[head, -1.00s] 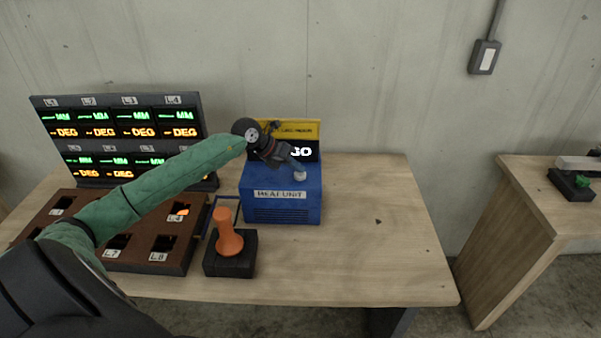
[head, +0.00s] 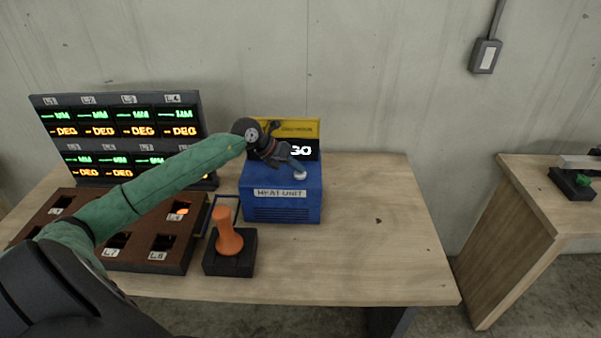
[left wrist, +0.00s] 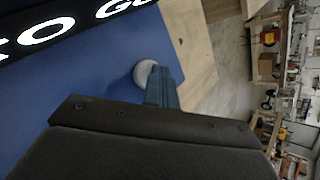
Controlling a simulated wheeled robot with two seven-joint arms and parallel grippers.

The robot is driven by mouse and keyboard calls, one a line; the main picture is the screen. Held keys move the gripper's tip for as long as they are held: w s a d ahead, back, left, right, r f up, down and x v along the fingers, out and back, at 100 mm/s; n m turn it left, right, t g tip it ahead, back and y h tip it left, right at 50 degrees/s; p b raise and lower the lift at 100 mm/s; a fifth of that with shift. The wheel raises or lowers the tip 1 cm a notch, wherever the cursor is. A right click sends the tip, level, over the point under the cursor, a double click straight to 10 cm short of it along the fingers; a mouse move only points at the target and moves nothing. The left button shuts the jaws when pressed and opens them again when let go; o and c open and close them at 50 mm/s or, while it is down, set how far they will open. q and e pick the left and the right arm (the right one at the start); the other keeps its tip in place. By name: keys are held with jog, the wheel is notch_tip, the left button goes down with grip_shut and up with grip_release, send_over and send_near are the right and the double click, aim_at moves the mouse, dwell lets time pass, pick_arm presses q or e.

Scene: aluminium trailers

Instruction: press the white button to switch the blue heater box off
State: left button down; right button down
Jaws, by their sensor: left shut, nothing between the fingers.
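The blue heater box (head: 283,207), labelled "HEAT UNIT", stands on the wooden table, with a black display and yellow panel at its back. The display shows white characters, partly hidden by my gripper. The white button (head: 300,175) sits on the box's top, towards the right; it also shows in the left wrist view (left wrist: 143,73). My left gripper (head: 298,168) is shut and empty, its fingertips right at the button. In the left wrist view the fingers (left wrist: 163,88) overlap the button's edge; I cannot tell whether it is pressed down. My right gripper is not in view.
An orange peg (head: 228,236) stands on a black block in front of the box. A brown board with labelled holes (head: 130,258) and a lit display rack (head: 120,112) are at the left. The table's right half (head: 375,230) is clear.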

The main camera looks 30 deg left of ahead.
aim_at(296, 173)
pick_arm(q)
jog(key=shift+s+f, duration=0.1)
jog(key=shift+f, duration=0.2)
jog(key=shift+r, duration=0.4)
jog(key=shift+r+p, duration=0.5)
jog(key=shift+r, duration=2.55)
